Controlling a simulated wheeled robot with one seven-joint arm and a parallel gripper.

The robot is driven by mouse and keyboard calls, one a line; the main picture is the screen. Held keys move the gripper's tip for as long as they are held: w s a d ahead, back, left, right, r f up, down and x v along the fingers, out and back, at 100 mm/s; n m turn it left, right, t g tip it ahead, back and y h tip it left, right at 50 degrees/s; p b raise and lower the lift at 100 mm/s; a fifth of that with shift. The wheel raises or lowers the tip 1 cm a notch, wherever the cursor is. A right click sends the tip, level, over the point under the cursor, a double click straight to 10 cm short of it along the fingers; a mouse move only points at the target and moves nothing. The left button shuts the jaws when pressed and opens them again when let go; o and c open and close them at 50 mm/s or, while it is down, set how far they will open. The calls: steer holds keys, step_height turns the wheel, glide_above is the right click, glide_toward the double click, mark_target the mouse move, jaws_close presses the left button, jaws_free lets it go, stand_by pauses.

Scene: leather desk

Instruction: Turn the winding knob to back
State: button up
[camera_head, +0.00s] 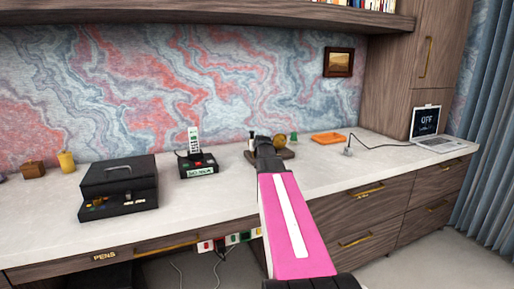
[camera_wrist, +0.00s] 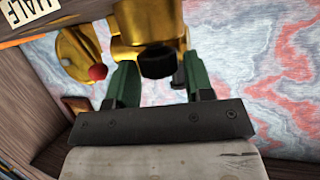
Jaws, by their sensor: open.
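A small gold device on a wooden base (camera_head: 285,154) stands on the desk, partly hidden behind my arm; its gold round part (camera_head: 279,141) shows in the head view. In the wrist view a gold body (camera_wrist: 150,22) carries a dark round knob (camera_wrist: 157,62). A second gold piece (camera_wrist: 78,50) with a red tip (camera_wrist: 97,72) is to its left. My gripper (camera_wrist: 160,68) is open, with one green finger on each side of the dark knob. Contact cannot be told. In the head view my gripper (camera_head: 265,145) is at the device's left side.
A label reading HALF (camera_wrist: 30,10) is at the wrist view's top left. On the desk (camera_head: 225,185) are a phone (camera_head: 194,143), a black cash box (camera_head: 118,183), an orange tray (camera_head: 328,138) and a laptop (camera_head: 437,143). A plug and cable (camera_head: 348,151) lie to the right.

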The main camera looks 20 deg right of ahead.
steer(key=v, duration=0.9)
steer(key=shift+s, duration=0.3)
steer(key=shift+a+r, duration=0.1)
steer(key=shift+s, duration=0.1)
